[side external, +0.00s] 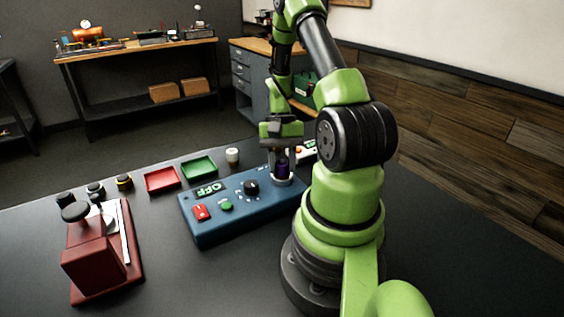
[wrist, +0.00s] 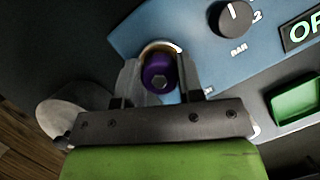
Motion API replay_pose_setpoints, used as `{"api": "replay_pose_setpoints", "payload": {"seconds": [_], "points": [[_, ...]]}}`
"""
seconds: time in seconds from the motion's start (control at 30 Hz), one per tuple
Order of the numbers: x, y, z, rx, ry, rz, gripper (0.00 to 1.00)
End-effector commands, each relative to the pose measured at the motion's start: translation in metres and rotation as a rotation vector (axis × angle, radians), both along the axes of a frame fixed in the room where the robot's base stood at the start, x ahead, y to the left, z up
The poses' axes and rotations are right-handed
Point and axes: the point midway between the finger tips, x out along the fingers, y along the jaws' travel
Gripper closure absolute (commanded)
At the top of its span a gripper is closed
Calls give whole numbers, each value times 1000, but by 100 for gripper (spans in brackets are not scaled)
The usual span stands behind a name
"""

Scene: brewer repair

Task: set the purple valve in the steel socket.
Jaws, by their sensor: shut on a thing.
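The purple valve (side external: 283,164) is between the fingers of my gripper (side external: 282,170) at the right end of the blue panel (side external: 240,215). In the wrist view the purple valve (wrist: 159,75) shows its top, with a pale hex piece in the middle, and my gripper (wrist: 160,72) is shut on it. The steel socket (wrist: 160,47) shows as a light curved rim around the valve's far side; it also shows in the side view (side external: 284,181) just below the valve. The valve is at the socket, roughly upright. I cannot tell how deep it sits.
Red (side external: 162,180) and green (side external: 198,168) trays and a pale cylinder (side external: 232,156) stand behind. A red machine (side external: 95,255) stands at left.

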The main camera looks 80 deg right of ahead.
Motion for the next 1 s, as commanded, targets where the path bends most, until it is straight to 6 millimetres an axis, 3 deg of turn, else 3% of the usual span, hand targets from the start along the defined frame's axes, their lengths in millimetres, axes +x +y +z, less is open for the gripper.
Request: {"api": "replay_pose_setpoints", "payload": {"seconds": [0.23,0.27,0.4,0.57,0.7,1.0], "points": [[0,0,-3,0,0,0,93],[0,0,-3,0,0,0,63],[0,0,-3,0,0,-1,36],[0,0,-3,0,0,0,36],[0,0,-3,0,0,0,14],[0,0,0,-1,0,0,14]]}}
